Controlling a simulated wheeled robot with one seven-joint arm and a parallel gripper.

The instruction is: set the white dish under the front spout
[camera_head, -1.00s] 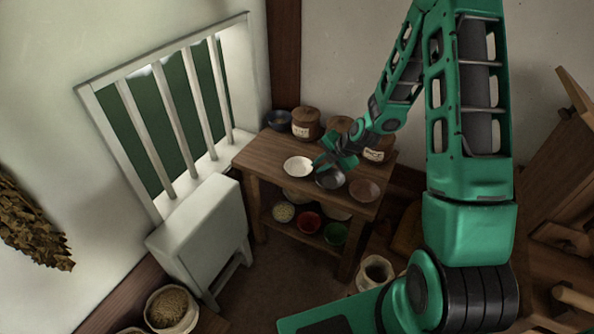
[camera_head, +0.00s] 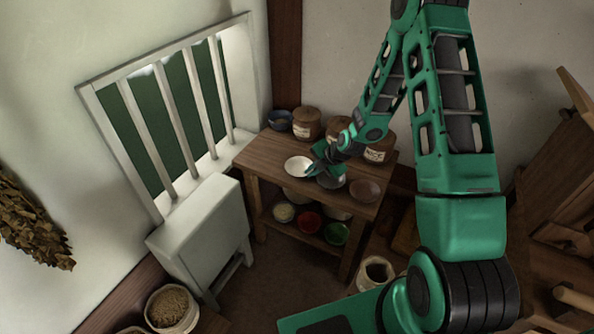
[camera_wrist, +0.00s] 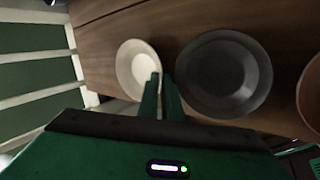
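The white dish (camera_head: 298,167) lies on the wooden table, leftmost of three dishes in a row. It also shows in the wrist view (camera_wrist: 132,66). My gripper (camera_head: 311,170) is low over its right side. In the wrist view the two green fingers (camera_wrist: 161,88) point at the dish's right rim with a narrow gap between them. One finger overlaps the dish and the other is beside it, towards the dark dish. I cannot tell whether they touch the rim. No spout can be made out.
The dark grey dish (camera_wrist: 223,75) is close right of my fingers, and a brown dish (camera_head: 365,190) is beyond it. Lidded jars (camera_head: 306,124) and a blue bowl (camera_head: 279,121) stand at the table's back. Coloured bowls (camera_head: 308,222) sit on the lower shelf. A white cabinet (camera_head: 200,238) stands left.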

